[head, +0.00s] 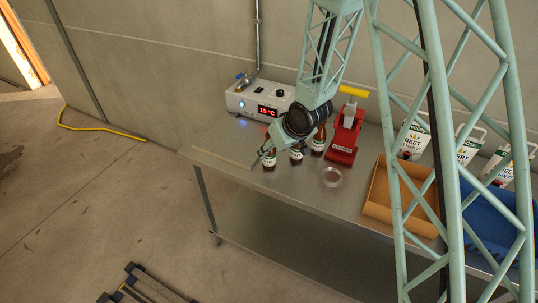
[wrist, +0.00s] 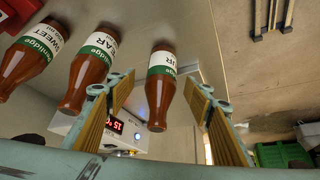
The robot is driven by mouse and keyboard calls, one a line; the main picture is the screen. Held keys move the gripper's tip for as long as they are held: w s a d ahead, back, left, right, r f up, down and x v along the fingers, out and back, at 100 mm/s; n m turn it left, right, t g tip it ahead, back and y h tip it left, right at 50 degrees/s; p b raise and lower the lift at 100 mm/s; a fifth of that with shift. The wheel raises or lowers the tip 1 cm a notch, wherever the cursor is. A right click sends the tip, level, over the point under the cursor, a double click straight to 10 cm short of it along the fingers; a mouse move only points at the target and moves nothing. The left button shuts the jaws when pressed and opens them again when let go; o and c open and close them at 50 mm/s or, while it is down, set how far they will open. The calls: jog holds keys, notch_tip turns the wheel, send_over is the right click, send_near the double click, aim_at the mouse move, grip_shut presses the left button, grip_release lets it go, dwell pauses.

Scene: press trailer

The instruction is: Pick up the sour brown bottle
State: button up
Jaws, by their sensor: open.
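Three brown bottles with white and green labels stand in a row on the steel table (head: 224,140). The wrist view shows the sour bottle (wrist: 160,92), its label ending in "UR", between the two fingers of my gripper (wrist: 160,88). I take it to be the leftmost bottle (head: 269,161) in the head view. My gripper (head: 266,150) is open there, close to that bottle, and is partly hidden by my wrist. Gaps show beside the bottle in the wrist view. The middle bottle (wrist: 92,68) is just left of the left finger, and the sweet bottle (wrist: 34,55) is farther left.
A white control box (head: 258,98) with a red display stands behind the bottles. A red press (head: 345,135) with a yellow handle, a glass dish (head: 332,176), an orange-brown tray (head: 378,200) and juice cartons (head: 415,138) are to the right. The table's left end is mostly clear.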

jog(key=shift+w+f, duration=0.15)
jog(key=shift+f, duration=0.05)
jog(key=shift+a, duration=0.1)
jog(key=shift+x, duration=2.6)
jog(key=shift+a, duration=0.1)
jog(key=shift+c, duration=0.6)
jog(key=c, duration=1)
